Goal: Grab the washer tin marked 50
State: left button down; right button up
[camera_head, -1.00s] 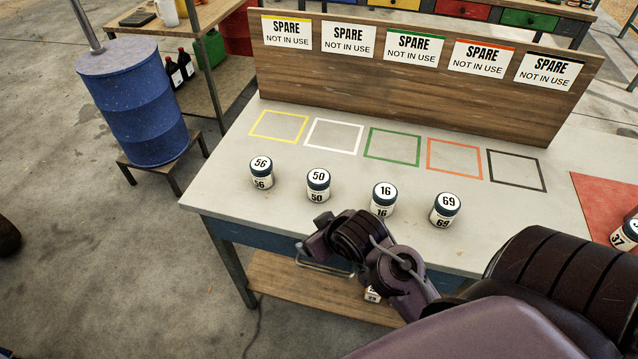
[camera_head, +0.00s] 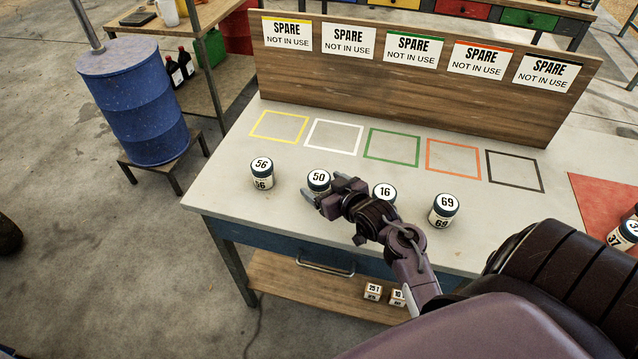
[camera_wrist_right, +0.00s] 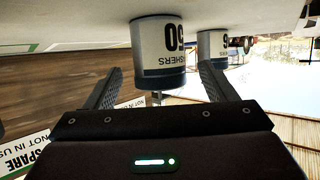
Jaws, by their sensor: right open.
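The washer tin marked 50 (camera_head: 319,179) is a small white tin with a dark teal lid, upright on the grey table. My right gripper (camera_head: 324,196) is open at the near side of this tin and partly covers its lower part. In the right wrist view the tin (camera_wrist_right: 158,52) stands ahead, roughly between the two open fingers (camera_wrist_right: 158,85) and a little beyond their tips. I cannot tell whether a finger touches it. My left gripper is in neither view.
Tin 56 (camera_head: 262,172) stands to the left. Tin 16 (camera_head: 384,190), partly behind my right wrist, and tin 69 (camera_head: 443,210) stand to the right. Coloured outlined squares (camera_head: 391,147) and a wooden board (camera_head: 420,90) lie behind. A red mat (camera_head: 600,200) is at right.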

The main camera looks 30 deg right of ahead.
jog(key=shift+x, duration=1.5)
jog(key=shift+s, duration=0.1)
jog(key=shift+c, duration=0.5)
jog(key=c, duration=0.9)
jog(key=shift+r, duration=0.1)
jog(key=shift+c, duration=0.6)
jog(key=shift+r, duration=0.1)
